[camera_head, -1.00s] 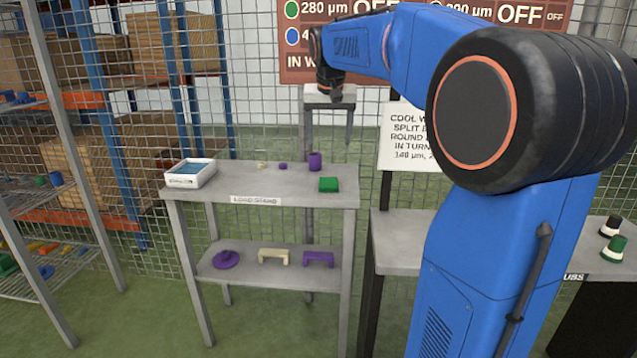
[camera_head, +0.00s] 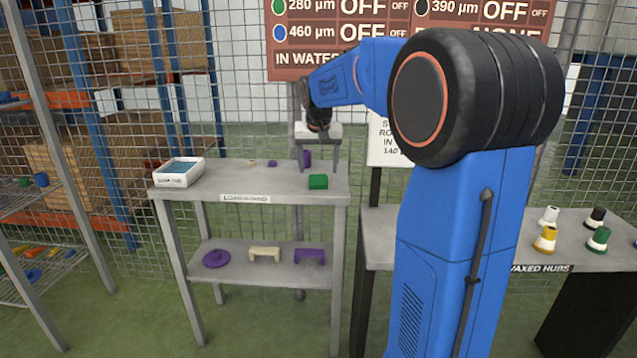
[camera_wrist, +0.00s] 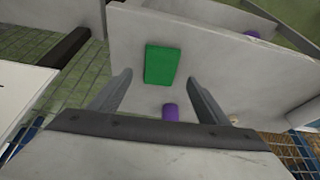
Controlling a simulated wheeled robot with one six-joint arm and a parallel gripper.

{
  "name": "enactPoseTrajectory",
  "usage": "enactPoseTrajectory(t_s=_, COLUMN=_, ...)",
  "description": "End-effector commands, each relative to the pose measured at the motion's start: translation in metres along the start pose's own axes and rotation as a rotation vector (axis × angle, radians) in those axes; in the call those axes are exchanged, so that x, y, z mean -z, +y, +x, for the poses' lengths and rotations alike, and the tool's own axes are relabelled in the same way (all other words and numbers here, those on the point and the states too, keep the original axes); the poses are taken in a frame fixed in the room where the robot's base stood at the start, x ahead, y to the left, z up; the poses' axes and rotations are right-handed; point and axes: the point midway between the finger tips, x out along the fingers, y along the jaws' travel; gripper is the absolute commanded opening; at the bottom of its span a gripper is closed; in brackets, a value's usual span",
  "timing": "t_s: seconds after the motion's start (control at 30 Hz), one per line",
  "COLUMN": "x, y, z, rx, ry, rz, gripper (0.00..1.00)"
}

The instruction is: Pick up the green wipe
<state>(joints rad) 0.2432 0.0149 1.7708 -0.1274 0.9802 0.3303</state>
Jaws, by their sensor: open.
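The green wipe (camera_head: 318,182) is a small flat green block lying on the top shelf of the load stand (camera_head: 240,182), near its front right corner. It also shows in the wrist view (camera_wrist: 162,65), ahead of and between the fingertips. My gripper (camera_head: 318,168) is open and points down above the stand, over or just behind the wipe. In the wrist view my two fingers (camera_wrist: 158,82) are spread wide with nothing between them; I cannot tell the exact height gap.
A purple cylinder (camera_head: 307,158) stands behind the wipe, close to my fingers. A white tray (camera_head: 179,172) sits at the stand's left. Purple and cream parts lie on the lower shelf. Right is a table with several waxed hubs (camera_head: 545,239). Wire mesh stands behind.

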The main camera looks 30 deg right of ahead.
Motion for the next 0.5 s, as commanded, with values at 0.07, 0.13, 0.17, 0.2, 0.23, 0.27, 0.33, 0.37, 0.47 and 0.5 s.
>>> enactPoseTrajectory(t_s=0.07, x=-0.001, y=0.001, z=0.01, rx=-0.001, ry=-0.002, rz=0.0, gripper=0.7)
enactPoseTrajectory(t_s=0.13, x=-0.001, y=0.001, z=0.02, rx=-0.001, ry=-0.004, rz=0.0, gripper=0.7)
enactPoseTrajectory(t_s=0.17, x=0.0, y=0.001, z=0.024, rx=-0.001, ry=-0.003, rz=0.0, gripper=0.7)
enactPoseTrajectory(t_s=0.2, x=0.0, y=0.001, z=0.029, rx=-0.001, ry=-0.003, rz=0.0, gripper=0.7)
enactPoseTrajectory(t_s=0.23, x=0.0, y=0.001, z=0.033, rx=-0.002, ry=-0.003, rz=0.0, gripper=0.7)
enactPoseTrajectory(t_s=0.27, x=0.0, y=0.001, z=0.037, rx=-0.002, ry=-0.003, rz=0.0, gripper=0.7)
enactPoseTrajectory(t_s=0.33, x=0.0, y=0.001, z=0.043, rx=-0.002, ry=-0.002, rz=0.0, gripper=0.7)
enactPoseTrajectory(t_s=0.37, x=0.0, y=0.001, z=0.045, rx=-0.002, ry=-0.002, rz=0.0, gripper=0.7)
enactPoseTrajectory(t_s=0.47, x=0.0, y=0.001, z=0.046, rx=-0.002, ry=-0.001, rz=0.0, gripper=0.7)
enactPoseTrajectory(t_s=0.5, x=0.0, y=0.001, z=0.046, rx=-0.002, ry=-0.001, rz=0.0, gripper=0.7)
